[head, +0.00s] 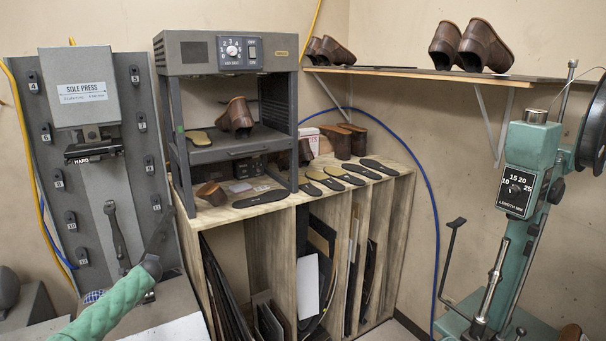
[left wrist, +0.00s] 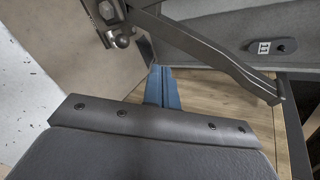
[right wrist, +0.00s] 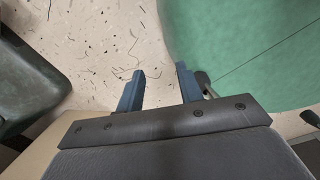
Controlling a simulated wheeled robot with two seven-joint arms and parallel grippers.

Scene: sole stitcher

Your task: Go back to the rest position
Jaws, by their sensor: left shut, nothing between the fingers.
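My left gripper (left wrist: 163,88) is shut and empty in the left wrist view, its two blue fingers together. A dark grey metal lever (left wrist: 200,50) passes beyond and to the right of the fingertips; whether they touch cannot be told. In the head view a green-sleeved arm comes in from the lower left, in front of the sole press (head: 80,95). My right gripper (right wrist: 158,90) is open and empty in the right wrist view, and out of the head view.
A green stitching machine (head: 528,160) stands at the right, and green machine surface (right wrist: 245,45) lies close to my right fingers. A wooden cubby rack (head: 275,225) carries soles and a grey heater cabinet (head: 185,110). A wall shelf (head: 420,73) holds shoes.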

